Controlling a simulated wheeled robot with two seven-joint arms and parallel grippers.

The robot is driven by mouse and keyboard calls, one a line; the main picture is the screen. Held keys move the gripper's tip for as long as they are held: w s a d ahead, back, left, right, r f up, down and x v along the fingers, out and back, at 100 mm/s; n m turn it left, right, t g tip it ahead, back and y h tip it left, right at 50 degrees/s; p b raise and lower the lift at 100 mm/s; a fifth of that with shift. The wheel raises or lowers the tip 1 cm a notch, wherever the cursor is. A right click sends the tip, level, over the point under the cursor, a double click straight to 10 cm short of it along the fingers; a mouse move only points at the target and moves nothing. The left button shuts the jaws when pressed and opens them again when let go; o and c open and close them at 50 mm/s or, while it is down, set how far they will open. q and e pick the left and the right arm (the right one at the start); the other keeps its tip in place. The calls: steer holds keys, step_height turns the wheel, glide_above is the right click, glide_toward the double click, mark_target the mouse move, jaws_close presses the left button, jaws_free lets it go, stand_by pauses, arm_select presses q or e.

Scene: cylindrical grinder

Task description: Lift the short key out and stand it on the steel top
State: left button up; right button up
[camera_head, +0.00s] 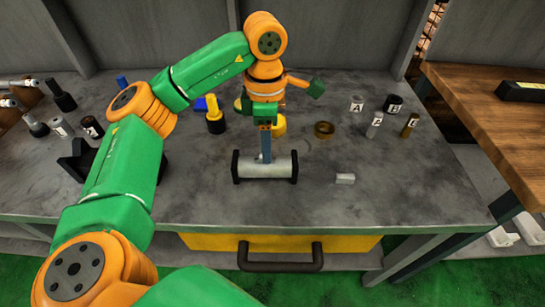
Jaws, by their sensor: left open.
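My left gripper (265,157) reaches straight down over the middle of the steel top (400,190). Its slim grey-blue fingers show nearly edge-on, so the gap between them is hard to see; it is open. The fingertips are at a pale grey cylinder (282,168) with black end plates, lying across the steel top. Whether they touch it I cannot tell. No short key can be picked out for certain; one in the cylinder would be hidden behind the fingers. A small pale block (345,179) lies to the right. My right gripper is not in view.
Lettered cylinders, one dark (393,104) and one brass-coloured (410,125), stand at the right. A brass ring (324,130) and a yellow-and-black piece (214,118) are behind the cylinder. A drawer handle (280,257) juts out in front. The right front of the top is clear.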

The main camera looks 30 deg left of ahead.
arm_select(q)
step_height(320, 180, down, 3)
steer(key=shift+r, duration=0.15)
steer(key=shift+w+d, duration=0.1)
steer(key=shift+w, duration=0.1)
jaws_close()
